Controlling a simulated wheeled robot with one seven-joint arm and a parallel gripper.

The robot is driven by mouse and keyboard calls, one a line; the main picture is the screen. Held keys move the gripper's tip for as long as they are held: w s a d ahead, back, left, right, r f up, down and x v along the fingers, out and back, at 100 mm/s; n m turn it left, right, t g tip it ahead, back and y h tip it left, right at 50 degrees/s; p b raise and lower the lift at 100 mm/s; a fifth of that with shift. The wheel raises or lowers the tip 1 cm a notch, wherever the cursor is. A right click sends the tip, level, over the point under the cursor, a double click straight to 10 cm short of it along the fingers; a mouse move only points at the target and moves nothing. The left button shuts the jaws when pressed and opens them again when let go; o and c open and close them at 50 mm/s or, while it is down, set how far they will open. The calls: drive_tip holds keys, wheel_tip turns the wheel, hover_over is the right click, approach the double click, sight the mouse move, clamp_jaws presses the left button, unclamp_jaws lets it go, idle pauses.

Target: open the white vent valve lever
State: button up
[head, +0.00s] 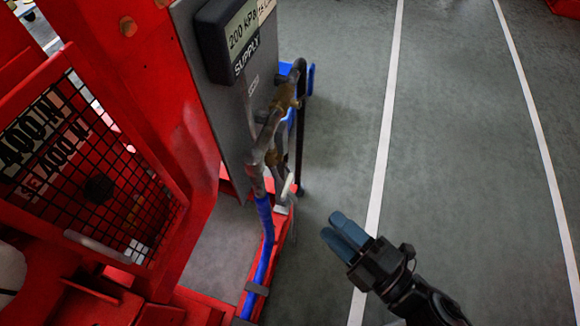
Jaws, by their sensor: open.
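A small white lever (287,187), which looks like the vent valve lever, sits low on the grey and brass pipework (270,150) beside the supply panel. It is tilted, and its exact angle is hard to tell at this size. My gripper (333,226), with two blue-grey fingers, is to the right of and below the lever in the picture, apart from it. The fingers point up and left toward the pipework. My gripper is open, with nothing seen between the fingers.
A grey panel with a dark display (236,38) stands left of the pipework. A blue hose (265,240) runs down beneath it. A blue handle (310,78) is farther back. Red machine framing and a mesh guard (90,165) fill the left. Grey floor (450,150) is clear on the right.

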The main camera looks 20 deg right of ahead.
sight(286, 187)
drive_tip(key=w+a+n, duration=0.1)
drive_tip(key=w+a, duration=0.1)
drive_tip(key=w, duration=0.1)
drive_tip(key=w+a+n+y+p, duration=0.1)
drive_tip(key=w+a, duration=0.1)
drive_tip(key=w, duration=0.2)
drive_tip(key=w+a+r+n+g+y, duration=0.1)
drive_tip(key=w+a+n, duration=0.1)
drive_tip(key=w, duration=0.2)
drive_tip(key=shift+a+p, duration=0.2)
drive_tip(key=shift+p, duration=0.2)
clamp_jaws()
